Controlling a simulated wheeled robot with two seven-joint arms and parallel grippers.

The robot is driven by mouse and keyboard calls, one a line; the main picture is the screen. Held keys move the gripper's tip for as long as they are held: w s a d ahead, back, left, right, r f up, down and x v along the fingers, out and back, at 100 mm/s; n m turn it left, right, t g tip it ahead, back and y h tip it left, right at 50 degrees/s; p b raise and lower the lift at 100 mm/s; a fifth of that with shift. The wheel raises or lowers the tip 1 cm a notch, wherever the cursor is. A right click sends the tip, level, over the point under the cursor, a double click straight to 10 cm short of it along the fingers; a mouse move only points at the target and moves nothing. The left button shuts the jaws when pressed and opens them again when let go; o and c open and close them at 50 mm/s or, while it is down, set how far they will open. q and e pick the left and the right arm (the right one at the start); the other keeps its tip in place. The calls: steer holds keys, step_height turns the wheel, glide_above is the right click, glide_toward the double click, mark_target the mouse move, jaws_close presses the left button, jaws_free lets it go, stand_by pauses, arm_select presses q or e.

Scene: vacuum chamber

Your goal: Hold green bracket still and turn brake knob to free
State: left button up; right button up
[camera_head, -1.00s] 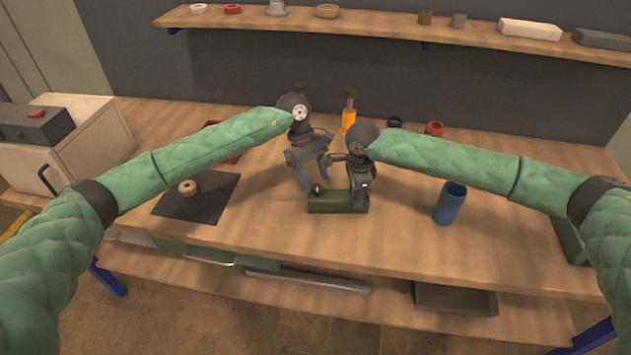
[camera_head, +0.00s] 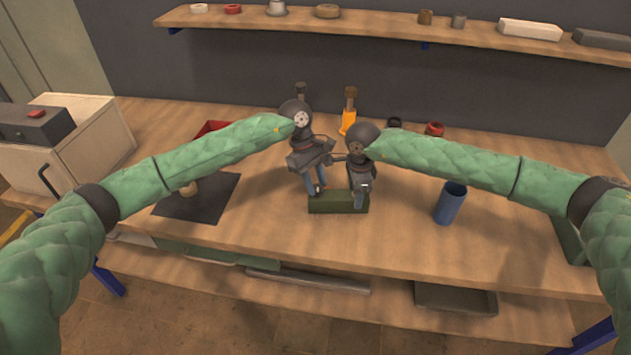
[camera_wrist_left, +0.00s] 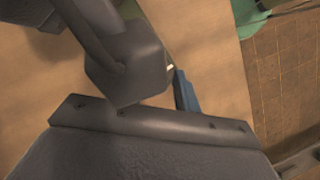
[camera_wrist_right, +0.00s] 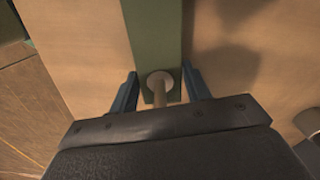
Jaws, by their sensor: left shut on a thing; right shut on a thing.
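The green bracket (camera_head: 336,203) lies on the bench as a low dark-green block. It also shows in the right wrist view (camera_wrist_right: 152,30) as a long green bar. My right gripper (camera_head: 361,202) is shut on the bracket's right end. In the right wrist view its blue fingertips (camera_wrist_right: 160,92) flank the bar, with a pale round disc and rod between them. My left gripper (camera_head: 317,189) is shut at the bracket's left end, where the brake knob is; its fingers hide the knob. The left wrist view shows one blue finger (camera_wrist_left: 184,92), with a grey block covering much else.
A blue cup (camera_head: 450,204) stands to the right. An orange-handled tool (camera_head: 348,121) and a red ring (camera_head: 435,129) are behind the grippers.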

arm_select(q)
steer(key=shift+n, duration=0.4)
arm_select(e)
steer(key=shift+s+a, duration=0.1)
arm_select(q)
steer(key=n+t+h, duration=0.1)
steer(key=n, duration=0.2)
steer(key=shift+s+n+t, duration=0.1)
steer(key=shift+n+t, duration=0.2)
steer(key=shift+n, duration=0.1)
steer(key=n+t, duration=0.1)
steer(key=n, duration=0.3)
steer(key=shift+s+n+t, duration=0.15)
steer(key=shift+n+t, duration=0.15)
steer(key=shift+t, duration=0.1)
arm_select(e)
steer(key=shift+a, duration=0.1)
arm_select(q)
steer(key=n+t, duration=0.1)
steer(key=n, duration=0.1)
steer(key=n+t, duration=0.1)
steer(key=n, duration=0.2)
steer(key=shift+s, duration=0.15)
arm_select(e)
steer(key=shift+s, duration=0.1)
arm_select(q)
steer(key=shift+s+d+n+t+y, duration=0.1)
steer(key=shift+n+t+y, duration=0.45)
steer(key=shift+n, duration=1.45)
steer(key=o, duration=1)
